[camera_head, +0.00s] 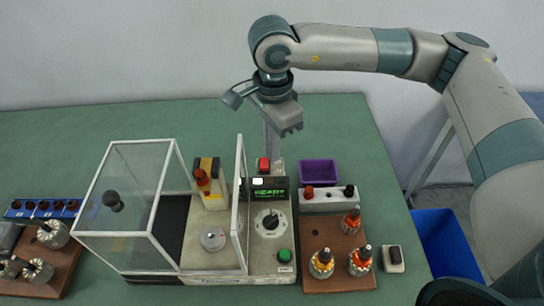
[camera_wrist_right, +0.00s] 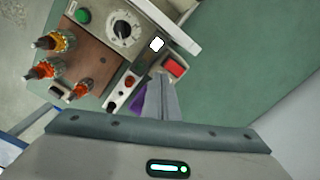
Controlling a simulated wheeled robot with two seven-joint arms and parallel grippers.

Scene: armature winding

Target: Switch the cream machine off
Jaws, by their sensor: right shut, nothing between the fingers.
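The cream machine (camera_head: 210,258) stands in the middle of the green table, with a clear framed guard (camera_head: 125,200) on its left. Its control side has a dark display (camera_head: 272,190) with green marks, a dial with a black knob (camera_head: 270,222) and a green button (camera_head: 284,256). A red switch (camera_head: 263,164) sits at its back edge and also shows in the right wrist view (camera_wrist_right: 173,67). My right gripper (camera_head: 274,153) is shut and empty, pointing down just beside the red switch. In the right wrist view its fingertips (camera_wrist_right: 161,78) overlap the switch's edge; contact cannot be told. My left gripper is out of view.
A purple bin (camera_head: 319,172) and a grey terminal block (camera_head: 328,199) stand right of the machine. A brown board (camera_head: 335,275) holds several wound armatures. More armatures and a blue strip (camera_head: 42,209) are at the left. The table behind the machine is clear.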

